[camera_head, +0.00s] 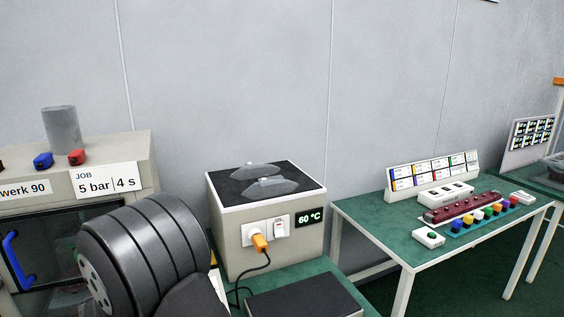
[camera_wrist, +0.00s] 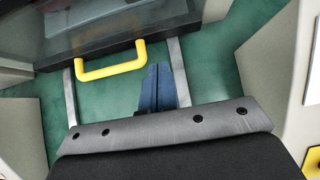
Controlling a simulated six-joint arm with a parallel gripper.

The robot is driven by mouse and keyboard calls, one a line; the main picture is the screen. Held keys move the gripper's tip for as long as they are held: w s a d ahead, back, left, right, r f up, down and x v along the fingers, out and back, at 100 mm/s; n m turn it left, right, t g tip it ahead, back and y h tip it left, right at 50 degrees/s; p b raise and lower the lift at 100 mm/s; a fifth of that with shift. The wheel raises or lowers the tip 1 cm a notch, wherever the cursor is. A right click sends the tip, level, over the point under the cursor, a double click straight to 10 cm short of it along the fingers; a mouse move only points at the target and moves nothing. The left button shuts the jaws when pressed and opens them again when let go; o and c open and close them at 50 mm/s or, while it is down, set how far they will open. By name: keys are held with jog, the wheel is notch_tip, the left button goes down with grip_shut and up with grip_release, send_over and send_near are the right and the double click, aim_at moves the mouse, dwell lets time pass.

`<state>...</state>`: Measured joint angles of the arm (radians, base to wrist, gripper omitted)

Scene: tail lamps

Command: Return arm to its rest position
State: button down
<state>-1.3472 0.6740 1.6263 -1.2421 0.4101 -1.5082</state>
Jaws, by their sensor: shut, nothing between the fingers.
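In the wrist view, my gripper (camera_wrist: 157,74) shows as two blue-grey fingers side by side, shut and empty. They are above a green surface, just right of a yellow handle (camera_wrist: 112,66), and appear apart from it. In the head view, the dark ribbed links of my arm fill the lower left, and my gripper is not visible there.
A box with a glass door (camera_wrist: 100,22) is by my fingers. The head view shows a press-like machine (camera_head: 110,165) at left, a heater box (camera_head: 250,222) marked 60 °C with clear lenses on top, and a green table (camera_head: 375,228) with coloured parts at right.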

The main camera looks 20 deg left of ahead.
jog(key=w+a+f, duration=0.2)
jog(key=w+a, duration=0.1)
jog(key=w+a+f, duration=0.1)
jog(key=w, duration=0.1)
jog(key=shift+a+f, duration=0.15)
jog(key=shift+a, duration=0.25)
jog(key=s+d, duration=0.7)
jog(key=v, duration=1)
jog(key=w+a+r+h, duration=0.2)
jog(key=shift+a+m+g, duration=0.3)
jog(key=shift+a+m, duration=0.1)
